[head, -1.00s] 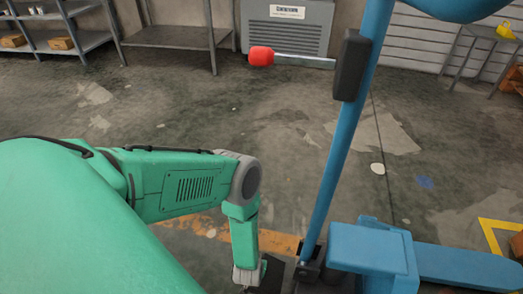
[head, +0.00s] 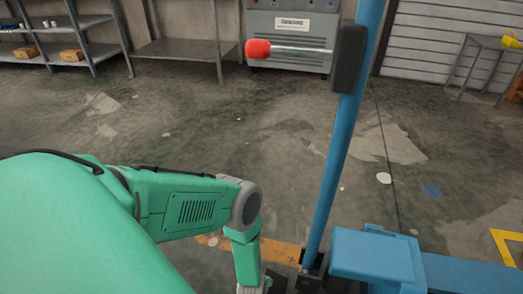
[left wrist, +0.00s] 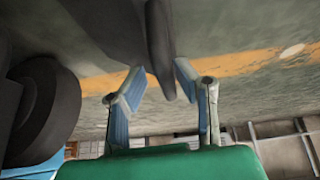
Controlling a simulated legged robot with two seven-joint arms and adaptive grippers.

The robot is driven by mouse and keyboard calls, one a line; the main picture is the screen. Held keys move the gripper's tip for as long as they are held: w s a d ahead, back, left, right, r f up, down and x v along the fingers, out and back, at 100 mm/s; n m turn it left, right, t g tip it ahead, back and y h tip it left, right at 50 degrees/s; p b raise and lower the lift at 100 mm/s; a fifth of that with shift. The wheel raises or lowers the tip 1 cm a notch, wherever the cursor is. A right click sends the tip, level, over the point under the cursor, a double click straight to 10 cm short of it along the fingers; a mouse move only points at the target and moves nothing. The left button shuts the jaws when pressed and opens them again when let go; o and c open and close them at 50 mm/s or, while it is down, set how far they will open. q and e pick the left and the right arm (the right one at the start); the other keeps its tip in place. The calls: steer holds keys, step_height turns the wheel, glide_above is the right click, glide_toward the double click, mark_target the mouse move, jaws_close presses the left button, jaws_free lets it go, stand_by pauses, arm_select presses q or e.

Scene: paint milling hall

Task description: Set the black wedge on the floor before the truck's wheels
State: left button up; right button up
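The black wedge (left wrist: 160,40) shows edge-on in the left wrist view, as a dark slab between the blue finger pads of my left gripper (left wrist: 160,78). In the head view the left gripper is mostly cut off by the bottom edge. The blue truck (head: 378,258) stands at the lower right there, with its upright handle bar (head: 335,165). A dark truck wheel (left wrist: 40,110) is at the left of the left wrist view, apart from the wedge. My right gripper is not in view.
An orange floor line (head: 282,250) runs by the truck's front. Metal shelves (head: 100,50) stand at the back left, a grey cabinet (head: 290,52) at the back middle, and a small table (head: 490,43) at the back right. The concrete floor between is clear.

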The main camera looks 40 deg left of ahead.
arm_select(q)
steer(key=shift+s+r, duration=0.1)
steer(key=shift+r, duration=0.05)
steer(key=p+v, duration=0.6)
steer(key=v, duration=0.4)
steer(key=shift+s+r, duration=0.1)
steer(key=shift+r, duration=0.2)
steer(key=shift+s+r, duration=0.25)
steer(key=shift+r, duration=0.15)
steer(key=shift+d, duration=0.1)
